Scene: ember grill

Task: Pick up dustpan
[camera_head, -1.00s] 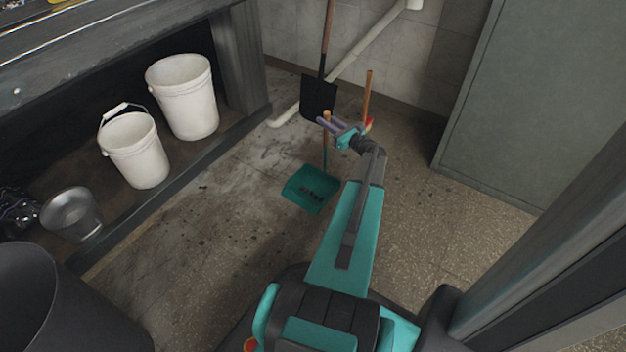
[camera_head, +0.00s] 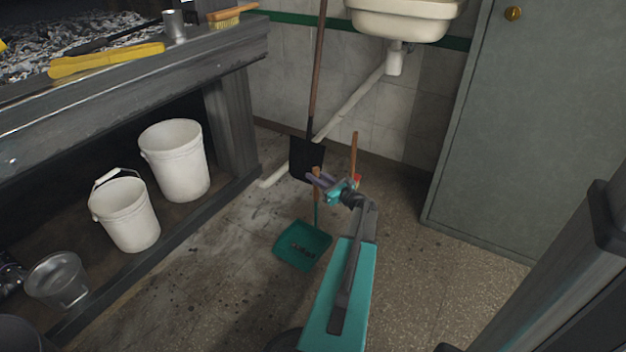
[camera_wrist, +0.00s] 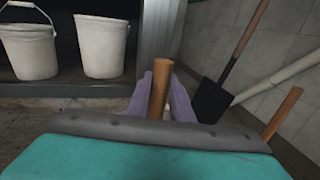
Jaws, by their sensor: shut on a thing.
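The dustpan (camera_head: 302,246) is a green pan with dark debris in it, on the floor in the head view. Its upright handle rises to a wooden grip (camera_head: 317,178). My gripper (camera_head: 318,181) is at the top of this handle, with its purple fingers around the wooden grip. In the wrist view the wooden grip (camera_wrist: 159,88) stands between the two fingers (camera_wrist: 161,97), which are shut on it. The pan itself is hidden in the wrist view.
A black shovel (camera_head: 306,158) leans on the wall behind the gripper. Another wooden handle (camera_head: 353,155) stands just right of it. White buckets (camera_head: 176,165) sit on the shelf at left. A grey cabinet (camera_head: 530,130) stands at right. Floor in front is clear.

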